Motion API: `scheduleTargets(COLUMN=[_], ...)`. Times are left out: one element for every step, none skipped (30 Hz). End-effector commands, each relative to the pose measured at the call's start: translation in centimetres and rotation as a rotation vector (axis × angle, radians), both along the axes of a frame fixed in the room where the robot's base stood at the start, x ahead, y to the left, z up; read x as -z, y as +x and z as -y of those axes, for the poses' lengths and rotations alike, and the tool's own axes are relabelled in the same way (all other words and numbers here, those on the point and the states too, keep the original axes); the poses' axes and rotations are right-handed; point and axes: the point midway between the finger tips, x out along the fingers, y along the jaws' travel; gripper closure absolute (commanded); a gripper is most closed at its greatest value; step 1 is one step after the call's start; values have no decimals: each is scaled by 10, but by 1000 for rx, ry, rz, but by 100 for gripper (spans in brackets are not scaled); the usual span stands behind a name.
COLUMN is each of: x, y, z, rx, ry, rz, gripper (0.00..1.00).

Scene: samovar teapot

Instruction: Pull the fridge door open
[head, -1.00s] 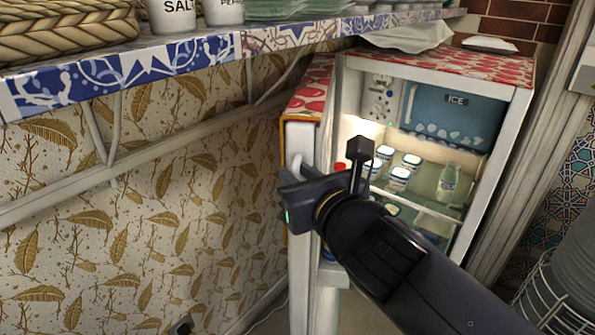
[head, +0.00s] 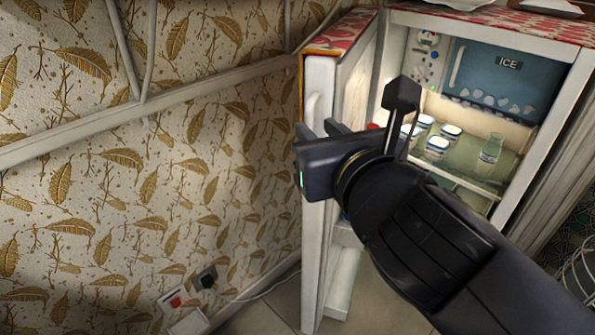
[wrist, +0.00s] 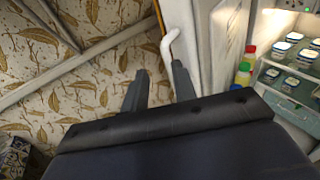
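The small fridge (head: 560,90) stands at the right with its interior showing. Its door (head: 318,235) stands wide open, swung out toward me and seen nearly edge-on. The white door handle (head: 312,108) is on the door's outer side, just above my gripper in the head view. My gripper (head: 318,128) is beside the door, its fingers apart. In the wrist view the fingers (wrist: 160,80) show a clear gap with nothing between them. The handle (wrist: 171,42) lies just beyond the fingertips there. Whether a finger touches the door cannot be told.
Shelves inside hold several white-blue jars (head: 437,147) and a glass bottle (head: 490,152). Bottles with coloured caps (wrist: 243,72) stand in the door rack. The patterned wall (head: 130,200) is at left, with a plug (head: 205,277) and cable low down. Floor shows below the door.

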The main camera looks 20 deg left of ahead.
Motion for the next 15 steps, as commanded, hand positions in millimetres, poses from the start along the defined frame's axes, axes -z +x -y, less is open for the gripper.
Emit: scheduleTargets(x=[3, 3, 3, 3, 3, 3, 3, 3, 3, 4, 4, 4, 4, 3, 3], y=[-5, -7, -9, -11, -13, -16, -18, -20, -23, -25, -27, -30, -32, -34, -37], z=[-2, -2, -2, -2, -2, -3, -3, -2, -4, -4, -4, -5, -5, -5, -5], rx=[-5, -4, -4, -4, -4, -3, -3, -2, -3, -3, -3, -4, -3, -4, -3], ry=[0, 0, 0, 1, 1, 1, 1, 2, 0, 0, -1, -2, -2, 0, 0], rz=[1, 1, 1, 0, 0, 1, 1, 0, -2, -1, -2, 0, -1, -1, -2], gripper=[74, 74, 74, 74, 74, 74, 74, 74, 74, 74, 74, 74, 74, 74, 74])
